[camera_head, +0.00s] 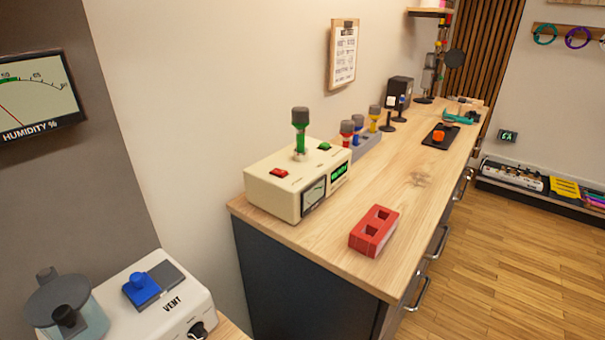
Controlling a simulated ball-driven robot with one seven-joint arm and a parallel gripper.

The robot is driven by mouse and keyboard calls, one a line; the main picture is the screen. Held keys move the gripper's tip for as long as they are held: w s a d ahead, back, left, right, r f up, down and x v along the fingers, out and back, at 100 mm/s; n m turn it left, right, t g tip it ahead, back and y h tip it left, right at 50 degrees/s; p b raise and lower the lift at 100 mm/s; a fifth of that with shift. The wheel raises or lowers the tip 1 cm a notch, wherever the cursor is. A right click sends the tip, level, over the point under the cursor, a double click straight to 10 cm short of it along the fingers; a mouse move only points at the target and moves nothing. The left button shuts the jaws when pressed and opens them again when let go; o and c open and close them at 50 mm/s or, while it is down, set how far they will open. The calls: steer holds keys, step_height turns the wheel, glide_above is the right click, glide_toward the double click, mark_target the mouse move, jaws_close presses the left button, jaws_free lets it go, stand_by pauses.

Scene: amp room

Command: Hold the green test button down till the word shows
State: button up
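A cream tester box (275,198) stands at the near left end of the wooden bench top. The green button (324,146) is on its top, towards the back right, and nothing covers it. A red button (279,172) is nearer the front left. A green tube with a grey cap (300,130) stands upright in the top between them. The front has a dial meter (313,196) and a small green-lit display (339,172). Marks show on the display but are too small to read. My gripper is not in view.
A red block with two square holes (374,232) lies near the bench's front edge. A grey rack (364,146) with coloured, capped tubes stands behind the box. A white VENT unit (165,295) is at lower left. The bench middle is clear.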

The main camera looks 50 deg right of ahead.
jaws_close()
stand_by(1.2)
